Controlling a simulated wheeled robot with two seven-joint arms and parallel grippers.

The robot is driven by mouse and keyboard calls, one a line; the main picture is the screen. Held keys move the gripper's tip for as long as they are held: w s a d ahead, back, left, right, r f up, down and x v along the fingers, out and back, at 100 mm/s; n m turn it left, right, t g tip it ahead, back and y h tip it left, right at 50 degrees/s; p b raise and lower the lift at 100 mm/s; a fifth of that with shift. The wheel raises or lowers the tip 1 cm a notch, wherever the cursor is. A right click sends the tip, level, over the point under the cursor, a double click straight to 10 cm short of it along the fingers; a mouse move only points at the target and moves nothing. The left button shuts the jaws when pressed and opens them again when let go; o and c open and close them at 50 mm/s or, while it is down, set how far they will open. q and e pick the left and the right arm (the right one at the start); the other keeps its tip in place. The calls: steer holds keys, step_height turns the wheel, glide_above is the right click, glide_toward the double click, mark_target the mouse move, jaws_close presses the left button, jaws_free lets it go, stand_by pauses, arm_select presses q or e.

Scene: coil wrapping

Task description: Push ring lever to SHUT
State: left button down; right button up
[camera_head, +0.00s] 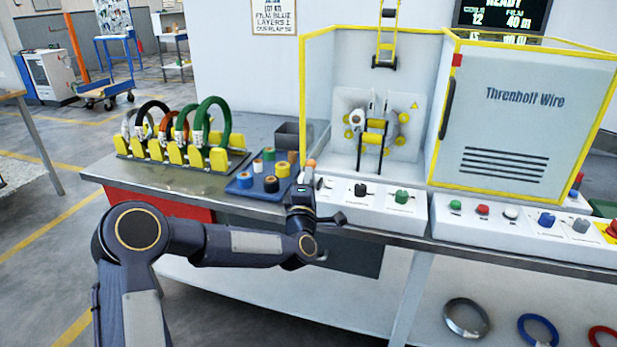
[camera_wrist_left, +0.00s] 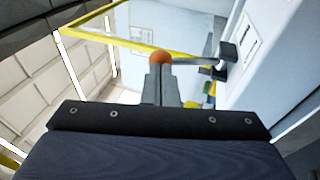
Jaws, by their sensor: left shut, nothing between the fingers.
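A lever with an orange ball knob (camera_head: 311,163) stands at the left end of the white control panel (camera_head: 380,212), in front of the wrapping machine. In the left wrist view the orange knob (camera_wrist_left: 160,56) sits on a thin silver rod that runs right to a black base (camera_wrist_left: 228,52). My left gripper (camera_head: 306,182) is shut and empty. Its fingertips (camera_wrist_left: 160,70) are right at the knob; I cannot tell whether they touch. Lever markings are not readable. My right gripper is not in view.
A ring (camera_head: 372,125) on yellow rollers stands inside the yellow-framed enclosure. Left of my gripper are a blue tray (camera_head: 240,190) of tape rolls and a rack of coils (camera_head: 213,118). Black (camera_head: 360,190) and green (camera_head: 402,197) knobs sit right of the lever.

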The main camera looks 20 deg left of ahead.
arm_select(q)
steer(key=shift+r, duration=0.1)
stand_by(0.3)
steer(key=w+r+g+p, duration=0.1)
steer(key=g+p, duration=0.1)
steer(key=p, duration=0.4)
steer(key=w+r+m+g+p, duration=0.1)
steer(key=w+r+g+p, duration=0.1)
steer(key=p, duration=0.4)
steer(key=w+r+g+h+p, duration=0.1)
steer(key=w+g+p, duration=0.1)
steer(key=p, duration=0.4)
steer(key=shift+w+d+r+g, duration=0.15)
steer(key=shift+w+r+g, duration=0.15)
steer(key=shift+g, duration=0.3)
steer(key=p+x, duration=0.1)
steer(key=x, duration=0.1)
steer(key=shift+w+d, duration=0.1)
steer(key=shift+w, duration=0.2)
steer(key=shift+r, duration=0.1)
steer(key=shift+r, duration=0.1)
